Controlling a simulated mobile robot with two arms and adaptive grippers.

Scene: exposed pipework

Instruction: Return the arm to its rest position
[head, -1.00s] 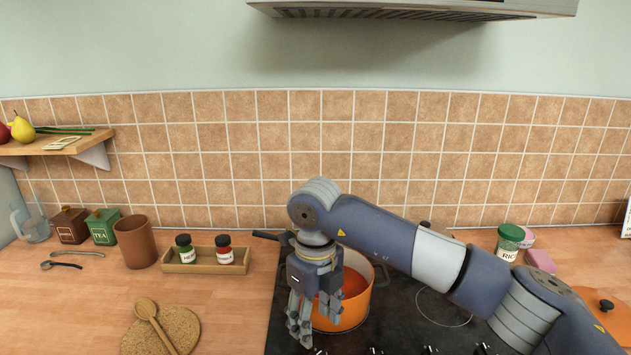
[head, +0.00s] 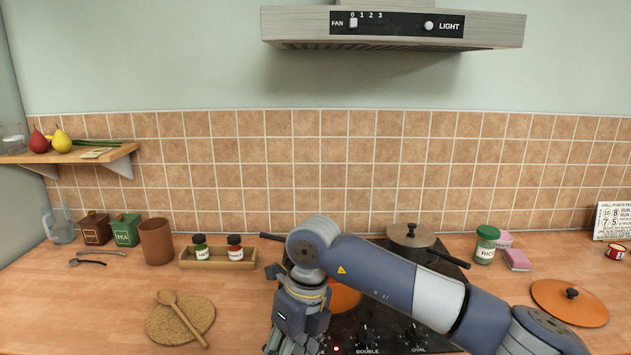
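My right arm reaches in from the lower right, with its elbow-like wrist joint bent over the front left of the hob. My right gripper (head: 291,343) hangs down from it at the bottom edge, in front of the orange pot (head: 344,298). The fingertips are cut off by the frame, so their opening is not clear. No held object shows. The pot is largely hidden behind my arm. My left arm and gripper are not in view.
A black hob (head: 385,335) lies under my arm, with a lidded dark pot (head: 411,245) at its back. An orange lid (head: 569,302) lies right, near a rice jar (head: 486,245). A spice tray (head: 218,261) and a wooden spoon (head: 180,316) on a round mat (head: 164,324) are left.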

